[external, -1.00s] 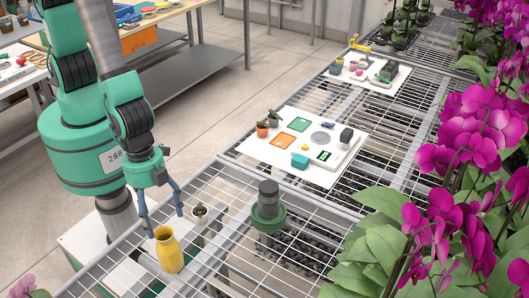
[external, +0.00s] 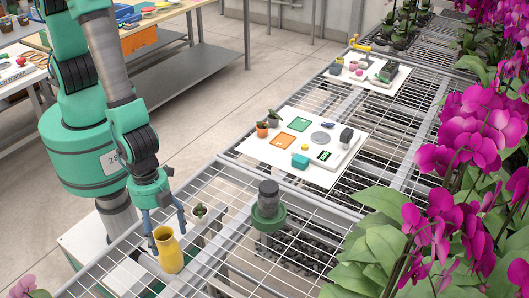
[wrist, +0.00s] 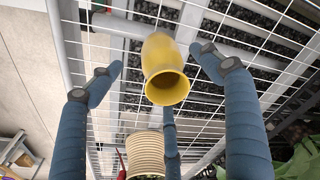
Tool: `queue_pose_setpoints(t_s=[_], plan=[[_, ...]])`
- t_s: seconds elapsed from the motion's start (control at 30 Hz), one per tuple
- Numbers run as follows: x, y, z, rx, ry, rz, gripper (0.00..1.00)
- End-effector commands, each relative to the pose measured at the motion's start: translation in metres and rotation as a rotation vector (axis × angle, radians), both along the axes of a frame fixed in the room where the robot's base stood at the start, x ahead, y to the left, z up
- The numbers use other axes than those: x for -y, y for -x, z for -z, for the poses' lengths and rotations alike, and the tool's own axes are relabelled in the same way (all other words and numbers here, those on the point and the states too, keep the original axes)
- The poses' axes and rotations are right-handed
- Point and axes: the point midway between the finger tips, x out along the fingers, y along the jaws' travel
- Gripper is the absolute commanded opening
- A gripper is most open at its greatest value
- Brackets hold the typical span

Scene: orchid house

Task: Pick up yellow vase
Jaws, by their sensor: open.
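The yellow vase (external: 168,252) stands upright on the wire mesh bench at the lower left of the external view. In the wrist view the yellow vase (wrist: 163,68) shows with its round mouth facing the camera, between and beyond the finger ends. My gripper (external: 168,232) is open and empty, its blue fingers pointing down around the upper part of the vase. In the wrist view my gripper (wrist: 162,75) has one finger to each side of the vase, with a visible gap on both sides. A third blue finger part shows below the vase.
A green and grey cylinder (external: 268,205) stands farther right on the mesh. In the wrist view a cream ribbed pot (wrist: 145,154) sits below the vase. Pink orchids (external: 465,150) crowd the right side.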

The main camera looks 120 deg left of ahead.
Motion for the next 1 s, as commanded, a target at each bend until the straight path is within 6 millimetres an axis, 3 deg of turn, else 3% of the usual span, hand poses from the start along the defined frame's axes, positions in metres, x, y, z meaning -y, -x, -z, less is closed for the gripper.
queue_pose_setpoints(t_s=[0.2,0.73,1.0], plan=[[0.002,-0.003,0.026,-0.001,-0.001,0.001,0.78],[0.002,-0.004,0.033,0.001,0.001,0.000,0.78],[0.000,-0.006,0.057,-0.001,0.000,-0.001,0.78]])
